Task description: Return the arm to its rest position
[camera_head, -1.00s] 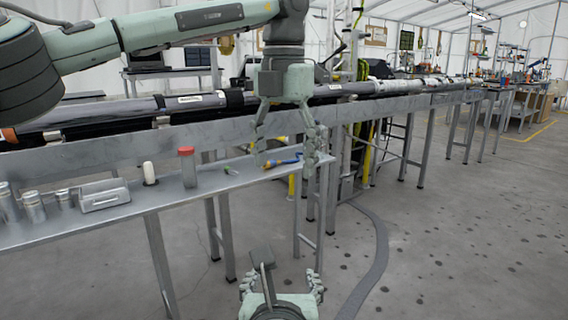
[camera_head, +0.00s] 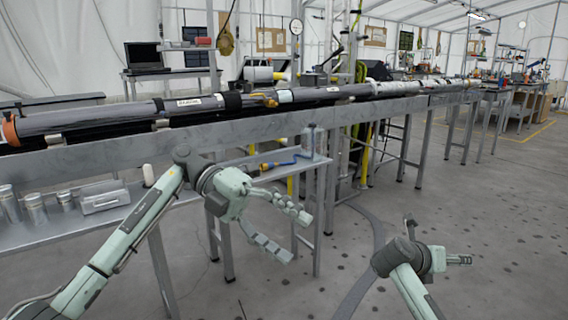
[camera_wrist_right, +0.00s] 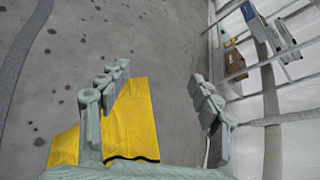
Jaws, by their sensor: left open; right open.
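My left gripper (camera_head: 298,238) is open and empty. It points right, in front of the grey shelf (camera_head: 60,237) and below the long bench, apart from both as far as I can tell. My left arm rises from the lower left and hides part of the shelf. My right gripper (camera_head: 466,260) shows small at the lower right, over open floor. In the right wrist view its two fingers (camera_wrist_right: 160,73) stand wide apart with nothing between them but floor and part of a yellow panel (camera_wrist_right: 132,118).
A long bench (camera_head: 100,157) carries dark tubes (camera_head: 90,120). The shelf holds metal canisters (camera_head: 36,207), a silver box (camera_head: 105,200), a white-capped item (camera_head: 148,175), a blue-and-yellow tool (camera_head: 280,163) and a clear container (camera_head: 311,140). Floor (camera_head: 490,200) at right is open.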

